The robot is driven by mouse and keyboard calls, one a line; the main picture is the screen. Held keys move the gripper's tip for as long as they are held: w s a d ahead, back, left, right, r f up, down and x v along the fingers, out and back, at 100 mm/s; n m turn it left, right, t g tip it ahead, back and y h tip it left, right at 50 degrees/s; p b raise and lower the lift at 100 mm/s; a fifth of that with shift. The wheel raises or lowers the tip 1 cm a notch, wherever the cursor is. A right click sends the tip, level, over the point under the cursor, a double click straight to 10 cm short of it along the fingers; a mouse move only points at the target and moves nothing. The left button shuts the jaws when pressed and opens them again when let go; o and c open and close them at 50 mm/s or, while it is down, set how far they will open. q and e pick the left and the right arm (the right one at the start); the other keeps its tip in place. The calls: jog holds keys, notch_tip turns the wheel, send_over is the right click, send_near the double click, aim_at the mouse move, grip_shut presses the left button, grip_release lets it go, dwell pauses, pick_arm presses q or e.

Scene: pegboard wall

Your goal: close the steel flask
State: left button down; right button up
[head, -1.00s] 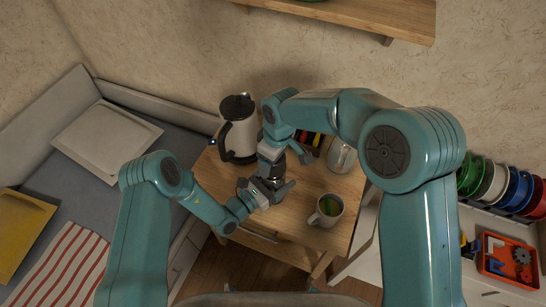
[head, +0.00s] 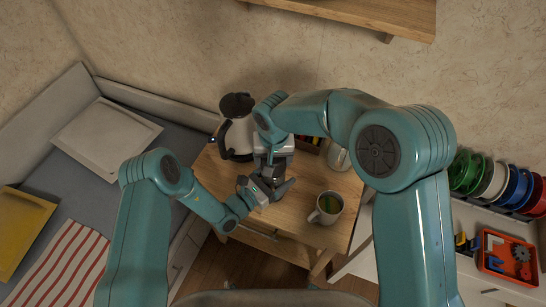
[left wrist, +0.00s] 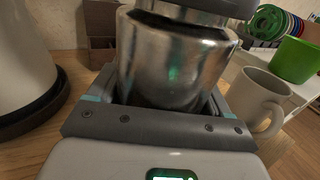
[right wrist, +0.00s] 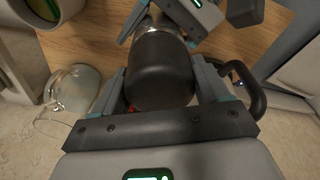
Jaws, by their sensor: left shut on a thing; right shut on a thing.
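The steel flask (left wrist: 172,60) stands on the wooden table, its shiny body between the fingers of my left gripper (head: 274,190). That gripper is shut on it. My right gripper (head: 274,157) is above and shut on the black lid (right wrist: 162,70), which fills its fingers in the right wrist view. The lid is in line with the flask's top, and the steel body shows just beyond it. Whether the lid is fully seated or turned tight I cannot tell. In the head view the grippers hide most of the flask.
A white kettle (head: 240,138) with a black lid and handle stands close left of my right gripper. A mug (head: 328,208) with something green inside stands to the right. A glass vessel (head: 340,157) is behind it. A wall shelf (head: 350,12) is above.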

jog(key=m, duration=0.7)
jog(key=shift+m+h, duration=0.4)
jog(key=m, duration=0.5)
jog(key=shift+g, duration=0.3)
jog(key=m, duration=0.5)
jog(key=shift+d+m+g+h, duration=0.1)
jog(key=shift+m+g+h, duration=0.2)
jog(key=shift+m, duration=0.1)
jog(key=m, duration=0.4)
jog(key=shift+m, duration=0.4)
jog(key=m, duration=0.2)
jog(key=shift+m+g, duration=0.3)
jog(key=o, duration=1)
jog(key=shift+o, duration=0.2)
